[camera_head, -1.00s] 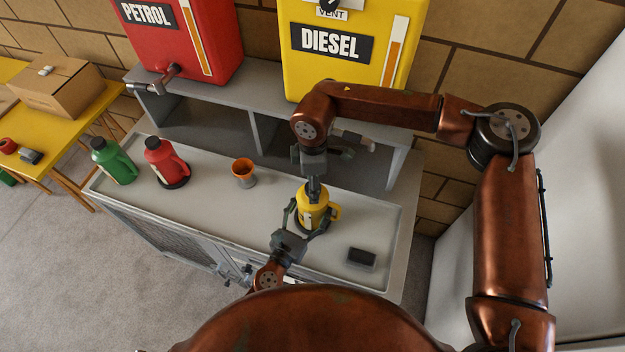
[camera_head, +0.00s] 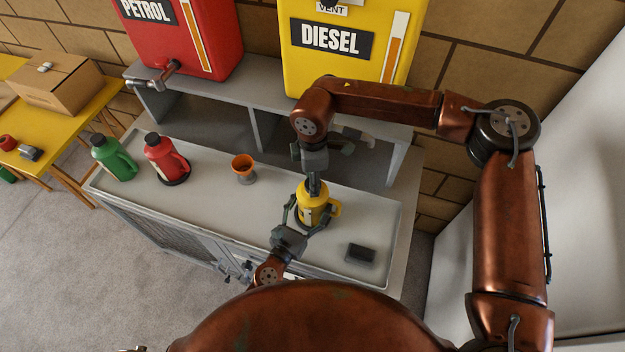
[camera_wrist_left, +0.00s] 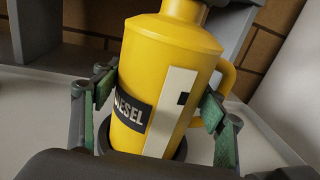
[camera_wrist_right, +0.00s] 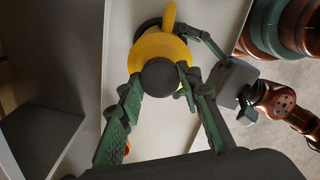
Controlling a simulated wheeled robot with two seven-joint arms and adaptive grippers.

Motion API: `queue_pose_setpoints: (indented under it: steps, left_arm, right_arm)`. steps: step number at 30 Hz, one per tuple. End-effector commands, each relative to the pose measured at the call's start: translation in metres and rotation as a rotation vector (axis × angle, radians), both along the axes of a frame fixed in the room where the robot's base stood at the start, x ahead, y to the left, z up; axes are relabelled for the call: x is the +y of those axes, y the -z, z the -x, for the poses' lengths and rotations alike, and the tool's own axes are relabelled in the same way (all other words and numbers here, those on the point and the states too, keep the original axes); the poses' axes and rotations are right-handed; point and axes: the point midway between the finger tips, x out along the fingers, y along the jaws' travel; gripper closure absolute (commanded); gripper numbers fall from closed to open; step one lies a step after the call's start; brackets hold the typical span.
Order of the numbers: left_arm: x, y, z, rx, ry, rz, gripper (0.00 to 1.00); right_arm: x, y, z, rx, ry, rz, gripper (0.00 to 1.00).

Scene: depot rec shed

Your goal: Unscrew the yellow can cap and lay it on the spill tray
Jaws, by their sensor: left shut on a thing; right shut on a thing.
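The yellow diesel can (camera_head: 313,205) stands upright on the pale spill tray (camera_head: 215,207), its foot in a dark ring. My left gripper (camera_head: 309,224) is shut around the can's body from the front; in the left wrist view its pads press both sides of the can (camera_wrist_left: 165,60). My right gripper (camera_head: 314,190) points down from above onto the can's top. In the right wrist view its fingers are shut on the dark round cap (camera_wrist_right: 160,77), which sits over the can's neck. The arm hides much of the cap in the head view.
A dark block (camera_head: 361,253) lies to the right. The shelf (camera_head: 205,130) and the yellow diesel tank (camera_head: 350,50) are behind.

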Motion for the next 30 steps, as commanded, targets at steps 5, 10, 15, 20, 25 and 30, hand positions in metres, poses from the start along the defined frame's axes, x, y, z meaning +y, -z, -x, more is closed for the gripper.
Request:
queue_pose_setpoints:
  steps: [5, 10, 15, 20, 25, 30]
  left_arm:
    - [-0.0001, 0.0006, 0.0003, 0.001, 0.000, 0.000, 1.00]
    - [-0.0001, 0.0006, 0.0003, 0.001, 0.001, 0.000, 1.00]
    - [-0.0003, 0.0006, 0.0004, 0.000, 0.001, -0.001, 1.00]
    - [-0.0003, 0.0006, 0.0005, 0.000, 0.001, -0.001, 1.00]
    - [-0.0006, 0.0006, 0.0006, 0.000, 0.002, -0.001, 1.00]
    - [-0.0008, 0.0006, 0.0007, 0.000, 0.002, -0.001, 1.00]
  right_arm:
    - [0.0002, -0.0001, -0.0004, 0.000, -0.314, -0.001, 0.97]
    - [0.0002, -0.0003, -0.0007, -0.001, -0.671, -0.002, 0.97]
    - [0.0003, -0.0004, -0.0012, -0.002, -1.027, -0.001, 0.97]
    - [0.0004, -0.0010, -0.0013, -0.002, -1.362, 0.000, 0.97]
    - [0.0006, -0.0010, -0.0014, -0.003, -1.717, -0.001, 0.97]
    - [0.0011, -0.0017, -0.0013, -0.004, -2.072, 0.000, 0.97]
